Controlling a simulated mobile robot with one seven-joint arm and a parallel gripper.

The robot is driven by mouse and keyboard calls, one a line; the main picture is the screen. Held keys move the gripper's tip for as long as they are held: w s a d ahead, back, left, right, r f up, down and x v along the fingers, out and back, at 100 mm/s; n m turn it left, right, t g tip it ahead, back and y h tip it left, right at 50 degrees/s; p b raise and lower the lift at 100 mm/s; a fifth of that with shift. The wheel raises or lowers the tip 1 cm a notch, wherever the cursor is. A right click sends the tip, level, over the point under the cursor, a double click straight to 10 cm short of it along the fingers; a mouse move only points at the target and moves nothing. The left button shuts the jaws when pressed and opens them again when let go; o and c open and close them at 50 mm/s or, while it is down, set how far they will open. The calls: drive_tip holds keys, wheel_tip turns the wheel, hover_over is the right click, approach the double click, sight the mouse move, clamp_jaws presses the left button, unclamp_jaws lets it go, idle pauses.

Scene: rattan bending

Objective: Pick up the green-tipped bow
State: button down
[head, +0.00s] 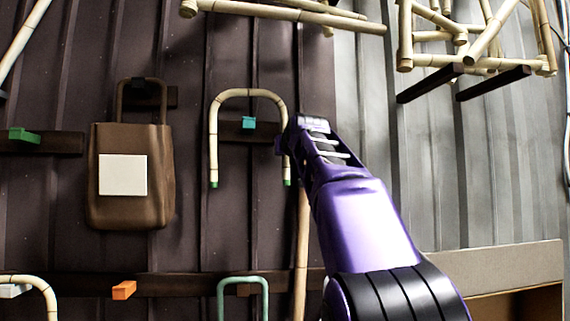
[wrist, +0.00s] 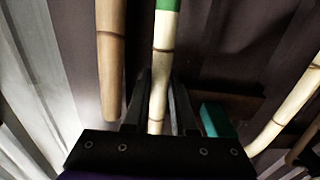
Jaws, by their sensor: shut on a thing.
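The green-tipped bow (head: 249,93) is a pale jointed cane bent into an upside-down U, with a green tip at the foot of each leg. It stands upright against the dark wall, its arch above a teal peg (head: 249,123) with a visible gap between. My gripper (head: 285,140) is shut on its right leg in the head view. In the wrist view the bow's leg (wrist: 163,48) runs between the two fingers of my gripper (wrist: 160,105), its green tip at the top edge. The other leg (wrist: 288,112) and the teal peg (wrist: 214,121) lie to the right.
A straight cane (head: 302,240) stands just below my gripper. A brown bag (head: 130,205) hangs to the left. A green bow (head: 243,280) is below. A cane frame (head: 430,60) rests on dark brackets at upper right. An orange peg (head: 123,290) juts out at lower left.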

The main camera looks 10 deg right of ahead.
drive_tip(key=s+b, duration=1)
drive_tip(key=s, duration=0.9)
drive_tip(key=shift+s+r, duration=0.2)
drive_tip(key=shift+s, duration=0.15)
